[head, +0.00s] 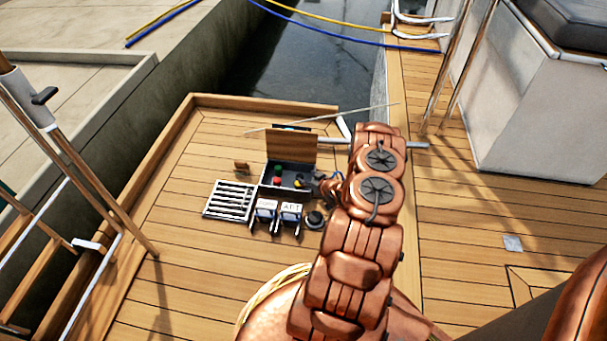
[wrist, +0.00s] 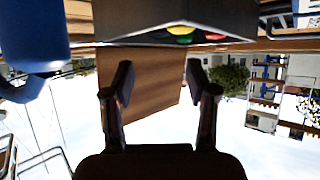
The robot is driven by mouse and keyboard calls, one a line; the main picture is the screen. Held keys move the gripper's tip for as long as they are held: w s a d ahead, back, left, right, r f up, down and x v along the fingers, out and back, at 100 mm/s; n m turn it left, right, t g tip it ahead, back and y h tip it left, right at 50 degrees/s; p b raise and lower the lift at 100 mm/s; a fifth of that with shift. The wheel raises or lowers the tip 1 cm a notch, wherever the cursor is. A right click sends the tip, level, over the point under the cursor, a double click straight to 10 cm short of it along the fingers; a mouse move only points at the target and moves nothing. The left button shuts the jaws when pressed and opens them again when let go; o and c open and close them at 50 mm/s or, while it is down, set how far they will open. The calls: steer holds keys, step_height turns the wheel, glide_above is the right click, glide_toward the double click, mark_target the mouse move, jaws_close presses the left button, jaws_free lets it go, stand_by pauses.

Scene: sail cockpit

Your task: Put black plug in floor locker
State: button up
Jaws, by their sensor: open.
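The floor locker (head: 298,188) is a dark grey open box on the deck, with its wooden lid (head: 290,146) raised. Small green, red and yellow things lie inside. A round black thing (head: 315,219), probably the black plug, sits on the deck in front of the locker's right side. My gripper (head: 328,187) is at the locker's right end, partly hidden by my arm. In the wrist view my gripper (wrist: 160,92) is open with nothing between its fingers. The locker wall (wrist: 185,18) and lid (wrist: 140,85) show beyond, upside down.
A white slatted grate (head: 228,201) lies left of the locker. A small wooden block (head: 242,167) is to the left. A blue cylinder (wrist: 32,35) is close in the wrist view.

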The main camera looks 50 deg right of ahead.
step_height(320, 180, up, 15)
steer(key=a+n+g, duration=0.2)
steer(key=g, duration=0.4)
steer(key=s+a+r+g, duration=0.4)
steer(key=a+r, duration=0.9)
steer(key=r, duration=0.3)
steer(key=s+a+r+g+y, duration=0.1)
steer(key=s+a+r, duration=0.4)
steer(key=s+a, duration=0.4)
steer(key=s+a+r+g, duration=0.2)
steer(key=s+a+r, duration=0.3)
steer(key=s+a, duration=0.4)
steer(key=s+a+r+g+y, duration=0.1)
steer(key=s+a+r+g, duration=0.1)
steer(key=s+a+r, duration=0.4)
steer(key=s+a+p, duration=0.1)
steer(key=s+a, duration=0.3)
steer(key=shift+s+y, duration=0.3)
steer(key=shift+s, duration=0.1)
steer(key=shift+r, duration=0.15)
